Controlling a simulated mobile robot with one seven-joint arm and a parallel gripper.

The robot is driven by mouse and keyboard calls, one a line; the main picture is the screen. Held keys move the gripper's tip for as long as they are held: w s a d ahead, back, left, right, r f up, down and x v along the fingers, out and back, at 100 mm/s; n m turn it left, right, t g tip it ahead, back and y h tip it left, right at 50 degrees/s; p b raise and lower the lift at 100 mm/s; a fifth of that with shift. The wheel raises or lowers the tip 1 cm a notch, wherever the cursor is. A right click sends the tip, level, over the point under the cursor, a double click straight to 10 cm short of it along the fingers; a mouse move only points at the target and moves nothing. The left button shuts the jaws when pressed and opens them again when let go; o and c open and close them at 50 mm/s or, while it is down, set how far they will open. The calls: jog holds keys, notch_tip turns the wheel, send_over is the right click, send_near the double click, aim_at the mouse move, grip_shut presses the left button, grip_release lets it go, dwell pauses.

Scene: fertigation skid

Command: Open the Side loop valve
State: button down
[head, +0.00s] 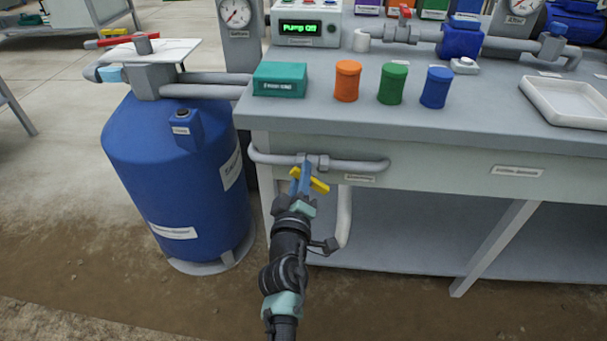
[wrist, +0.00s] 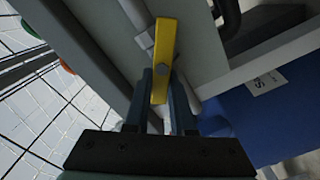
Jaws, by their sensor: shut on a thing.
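A yellow valve handle (head: 320,186) sits on a grey pipe (head: 350,165) along the front face of the bench. In the head view it slants down to the right, at an angle to the pipe. The pipe's label (head: 360,178) is too small to read. My gripper (head: 303,178) has its blue fingers around the handle. The fingers hide part of the valve body.
A blue tank (head: 165,150) stands at the left of the bench, with a red-handled valve (head: 118,40) above it. Orange (head: 347,82), green (head: 392,84) and blue (head: 436,88) containers and a teal box (head: 279,80) stand on the bench top. Open floor lies in front.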

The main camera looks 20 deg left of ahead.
jog(key=n, duration=0.3)
jog(key=shift+a+f+n, duration=0.15)
jog(key=shift+f+n, duration=0.15)
jog(key=shift+f, duration=0.1)
jog(key=shift+s+f+n, duration=0.1)
jog(key=shift+f+n, duration=0.1)
jog(key=shift+n, duration=0.7)
jog(key=shift+f+n, duration=0.15)
jog(key=shift+n, duration=0.75)
jog(key=c, duration=0.8)
grip_release()
jog(key=shift+o, duration=0.2)
jog(key=p+v, duration=0.2)
jog(key=v, duration=1.1)
jog(key=shift+r, duration=0.1)
